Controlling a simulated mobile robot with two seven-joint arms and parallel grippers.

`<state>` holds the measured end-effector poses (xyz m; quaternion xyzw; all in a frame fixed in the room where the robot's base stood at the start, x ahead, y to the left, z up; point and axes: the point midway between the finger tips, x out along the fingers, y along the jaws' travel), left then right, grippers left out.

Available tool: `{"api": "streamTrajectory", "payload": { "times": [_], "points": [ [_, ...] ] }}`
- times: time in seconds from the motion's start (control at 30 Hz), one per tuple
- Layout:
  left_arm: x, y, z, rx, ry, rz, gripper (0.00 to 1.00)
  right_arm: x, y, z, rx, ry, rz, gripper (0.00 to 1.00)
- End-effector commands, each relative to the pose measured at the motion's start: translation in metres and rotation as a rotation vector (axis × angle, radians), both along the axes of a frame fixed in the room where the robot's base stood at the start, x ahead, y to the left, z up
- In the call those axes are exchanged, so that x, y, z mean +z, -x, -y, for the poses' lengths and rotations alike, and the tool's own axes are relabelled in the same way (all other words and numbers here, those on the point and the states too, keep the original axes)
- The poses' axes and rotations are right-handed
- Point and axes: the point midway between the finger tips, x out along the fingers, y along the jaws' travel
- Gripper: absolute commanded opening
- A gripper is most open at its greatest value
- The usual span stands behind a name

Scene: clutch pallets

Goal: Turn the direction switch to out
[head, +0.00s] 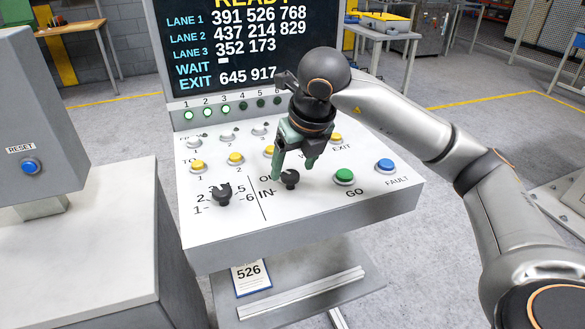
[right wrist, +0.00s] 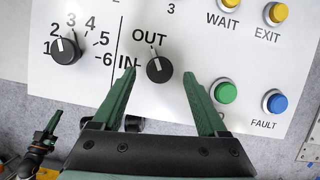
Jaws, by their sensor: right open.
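The direction switch (head: 289,179) is a black knob on the sloping white panel (head: 350,215), between the numbered knob and the green GO button. In the right wrist view the switch (right wrist: 159,69) has OUT above it and IN to its left. My right gripper (head: 293,168) is open above the panel at the switch. In the right wrist view its green fingers (right wrist: 158,80) frame the switch from below, with nothing held. My left gripper (right wrist: 47,135) seems to show small at the lower left there.
The numbered knob (head: 222,194) is left of the switch. The green GO button (head: 344,176) and blue FAULT button (head: 385,165) are to its right. Yellow buttons (head: 235,158) line the panel behind. The display (head: 240,50) rises at the back. A RESET cabinet (head: 40,110) stands at left.

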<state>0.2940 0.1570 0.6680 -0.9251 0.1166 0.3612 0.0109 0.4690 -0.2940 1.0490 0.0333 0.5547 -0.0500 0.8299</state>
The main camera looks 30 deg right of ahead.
Motion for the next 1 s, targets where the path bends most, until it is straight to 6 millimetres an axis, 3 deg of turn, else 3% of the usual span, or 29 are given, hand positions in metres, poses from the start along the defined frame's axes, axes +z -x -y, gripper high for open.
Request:
{"api": "streamTrajectory", "payload": {
  "times": [0.3, 0.4, 0.6, 1.0],
  "points": [
    [0.007, 0.001, -0.001, 0.002, -0.002, 0.002, 0.0, 0.07, 0.026, -0.003, 0.0, 0.0, 0.008, 0.76],
    [0.01, 0.002, -0.004, 0.008, -0.005, 0.004, 0.0, 0.085, 0.033, -0.003, 0.0, 0.002, 0.005, 0.76],
    [0.006, 0.008, -0.012, 0.019, -0.015, -0.011, 0.0, 0.097, 0.039, -0.005, -0.001, 0.0, 0.003, 0.76],
    [0.007, 0.007, -0.011, 0.02, -0.013, -0.004, 0.0, 0.097, 0.04, -0.005, -0.001, 0.0, 0.002, 0.76]
  ]
}}
